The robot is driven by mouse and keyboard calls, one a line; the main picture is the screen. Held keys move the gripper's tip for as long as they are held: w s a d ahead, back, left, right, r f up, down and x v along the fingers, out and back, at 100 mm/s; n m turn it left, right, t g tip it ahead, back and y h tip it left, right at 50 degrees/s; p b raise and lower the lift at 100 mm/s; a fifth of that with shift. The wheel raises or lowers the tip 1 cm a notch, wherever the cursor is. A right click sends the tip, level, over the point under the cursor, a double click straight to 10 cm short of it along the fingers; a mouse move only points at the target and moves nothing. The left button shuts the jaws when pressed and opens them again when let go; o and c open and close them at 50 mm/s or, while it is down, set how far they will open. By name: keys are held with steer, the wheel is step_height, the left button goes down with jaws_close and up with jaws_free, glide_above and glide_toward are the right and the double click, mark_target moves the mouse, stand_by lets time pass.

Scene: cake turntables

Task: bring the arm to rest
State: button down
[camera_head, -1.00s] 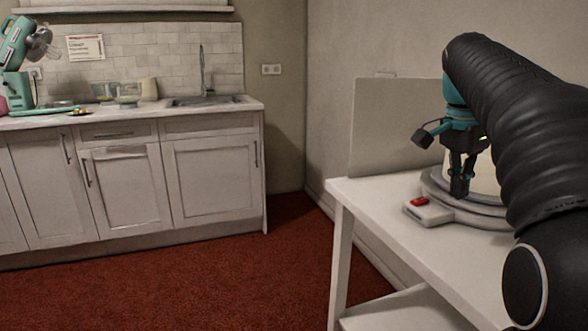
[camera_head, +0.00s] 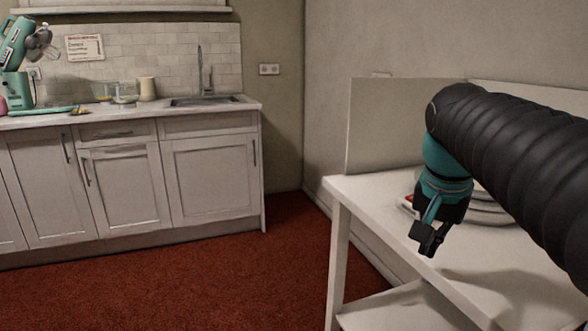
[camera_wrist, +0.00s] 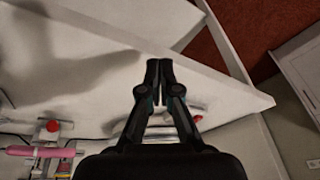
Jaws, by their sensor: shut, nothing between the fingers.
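My gripper shows in the wrist view (camera_wrist: 160,65) with its two dark fingers together and nothing between them. It is over the white table (camera_head: 385,190), near an edge. In the head view my teal and black wrist hangs over the front side of the table; the fingertips are hard to make out there. A round grey turntable (camera_head: 492,214) stands on the table behind my wrist, partly hidden by my arm. A small red part (camera_head: 409,200) shows at its left side. My gripper is apart from the turntable.
A grey panel (camera_head: 385,125) stands at the table's back. A pink-handled item (camera_wrist: 32,151) lies at the lower left of the wrist view. A kitchen counter (camera_head: 225,106) with a sink and mixer (camera_head: 15,60) is far left. Red carpet between is clear.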

steer(key=s+a+f+n+t, duration=0.1)
steer(key=s+a+f+n, duration=0.2)
steer(key=s+f, duration=0.3)
steer(key=s+a+f+n+t+y, duration=0.1)
steer(key=s+a+f+n, duration=0.2)
steer(key=s+f, duration=0.3)
step_height(320, 180, down, 3)
steer(key=shift+a+r+n+t, duration=0.15)
steer(key=shift+n+t, duration=0.15)
steer(key=shift+n, duration=0.4)
steer(key=w+d+r+n+t, duration=0.1)
steer(key=w+d+r, duration=0.4)
steer(key=w+r, duration=0.3)
steer(key=w+d+r+n+t+y+b, duration=0.1)
steer(key=w+d+r+n, duration=0.1)
steer(key=w+d+r, duration=0.3)
steer(key=w+d+r+n+t+y+b, duration=0.1)
steer(key=w+d+r, duration=0.4)
steer(key=w+r, duration=0.7)
steer(key=shift+w+d+r+n, duration=0.25)
steer(key=shift+w+d+n, duration=0.05)
steer(key=shift+w, duration=0.7)
steer(key=shift+f, duration=0.1)
